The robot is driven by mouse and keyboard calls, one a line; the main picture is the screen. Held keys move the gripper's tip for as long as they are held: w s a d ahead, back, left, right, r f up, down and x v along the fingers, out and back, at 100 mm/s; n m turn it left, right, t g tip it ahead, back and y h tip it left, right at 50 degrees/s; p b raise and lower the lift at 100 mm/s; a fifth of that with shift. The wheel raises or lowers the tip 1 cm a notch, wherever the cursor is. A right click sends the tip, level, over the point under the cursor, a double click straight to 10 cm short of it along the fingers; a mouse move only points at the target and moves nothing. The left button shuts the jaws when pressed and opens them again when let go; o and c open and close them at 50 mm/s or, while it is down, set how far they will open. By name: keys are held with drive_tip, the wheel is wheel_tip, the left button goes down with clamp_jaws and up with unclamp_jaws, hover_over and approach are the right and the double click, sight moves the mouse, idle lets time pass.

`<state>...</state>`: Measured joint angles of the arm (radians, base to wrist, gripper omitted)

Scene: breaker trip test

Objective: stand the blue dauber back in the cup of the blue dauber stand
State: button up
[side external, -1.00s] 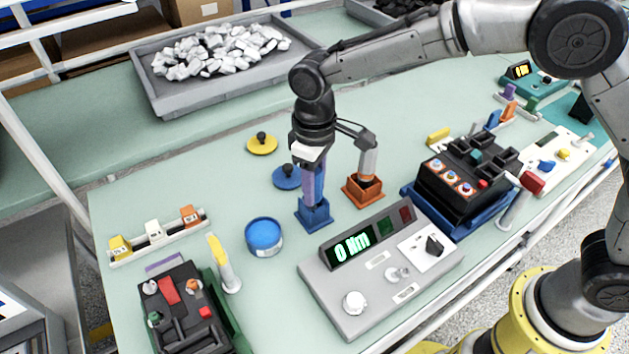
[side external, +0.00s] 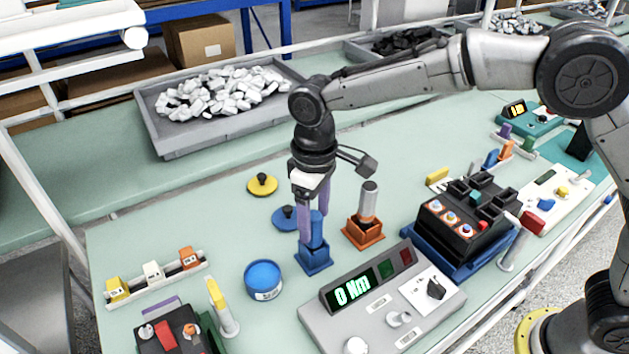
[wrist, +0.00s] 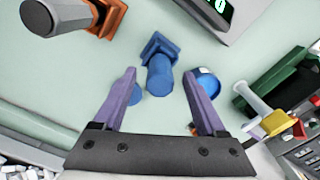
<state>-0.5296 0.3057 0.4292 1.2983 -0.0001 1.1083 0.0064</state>
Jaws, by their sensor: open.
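The blue dauber (side external: 316,230) stands upright in the cup of the blue dauber stand (side external: 314,262), its lower end hidden inside the cup. In the wrist view the dauber (wrist: 159,78) and its stand (wrist: 157,45) show ahead of the fingers. My gripper (side external: 311,222) has purple fingers spread apart above and around the dauber's upper part. In the wrist view my gripper (wrist: 162,85) is open, with a visible gap between each finger and the dauber. Nothing is held.
An orange stand (side external: 363,232) with a grey-handled dauber is close at right. A blue pot (side external: 263,280) is at front left, a blue lid (side external: 286,219) behind. The grey torque meter (side external: 385,300) lies in front.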

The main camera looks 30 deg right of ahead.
wheel_tip(320, 180, up, 10)
drive_tip(key=shift+r, duration=0.15)
idle(0.4)
drive_tip(key=s+d+r+m+t, duration=0.2)
drive_tip(key=d+r, duration=0.7)
drive_tip(key=s+d+r+m+t, duration=0.2)
drive_tip(key=s+d, duration=0.6)
drive_tip(key=d, duration=0.1)
drive_tip(key=s+d+f+m, duration=0.1)
drive_tip(key=s+d+f, duration=0.2)
drive_tip(key=s+f, duration=0.2)
drive_tip(key=s+d+f+m+t, duration=0.1)
drive_tip(key=s+d+f, duration=0.2)
drive_tip(key=s+f, duration=0.3)
drive_tip(key=s, duration=0.3)
drive_tip(key=shift+s+t, duration=0.25)
drive_tip(key=shift+t, duration=0.05)
